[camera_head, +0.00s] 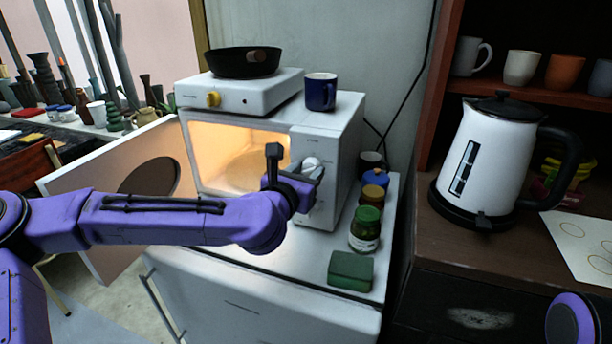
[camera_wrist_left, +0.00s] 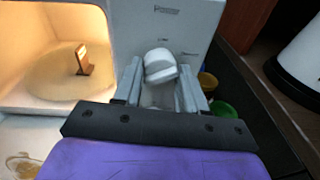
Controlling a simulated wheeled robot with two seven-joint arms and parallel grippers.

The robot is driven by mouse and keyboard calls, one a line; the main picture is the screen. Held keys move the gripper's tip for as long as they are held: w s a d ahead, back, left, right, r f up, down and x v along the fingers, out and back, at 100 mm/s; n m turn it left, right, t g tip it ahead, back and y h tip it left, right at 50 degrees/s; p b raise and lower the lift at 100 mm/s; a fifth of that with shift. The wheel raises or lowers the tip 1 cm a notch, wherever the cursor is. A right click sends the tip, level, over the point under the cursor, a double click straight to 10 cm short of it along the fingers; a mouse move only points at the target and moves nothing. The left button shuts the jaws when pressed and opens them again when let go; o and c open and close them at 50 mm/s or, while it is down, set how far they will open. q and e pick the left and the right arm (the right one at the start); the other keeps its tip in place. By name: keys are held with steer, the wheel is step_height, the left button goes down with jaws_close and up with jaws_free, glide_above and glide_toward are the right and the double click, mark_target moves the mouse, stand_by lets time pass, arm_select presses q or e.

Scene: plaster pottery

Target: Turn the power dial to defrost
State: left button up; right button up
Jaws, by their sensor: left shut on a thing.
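The white microwave (camera_head: 335,140) stands on a white cabinet with its door (camera_head: 75,190) swung open and its inside lit. Its power dial (camera_head: 312,163) is a white knob on the front control panel, which also shows in the wrist view (camera_wrist_left: 160,65). My left gripper (camera_head: 305,178) is at the panel, its fingers on both sides of the dial and shut on it (camera_wrist_left: 160,90). The dial's grip looks tilted in the wrist view. The dial's markings are too small to read, and the panel's lower part is partly hidden. My right gripper is out of view.
A white hot plate (camera_head: 245,95) with a black pan (camera_head: 243,62) and a blue mug (camera_head: 320,92) stand on the microwave. Jars (camera_head: 365,228) and a green block (camera_head: 351,270) sit to its right. A white kettle (camera_head: 490,160) stands farther right.

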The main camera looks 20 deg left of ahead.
arm_select(q)
steer(key=shift+r, duration=0.1)
steer(key=o, duration=1)
steer(key=shift+o, duration=0.2)
steer(key=s+a+r+b, duration=0.1)
steer(key=s+b, duration=0.4)
steer(key=s, duration=0.5)
steer(key=shift+s+b, duration=0.2)
steer(key=shift+b, duration=0.2)
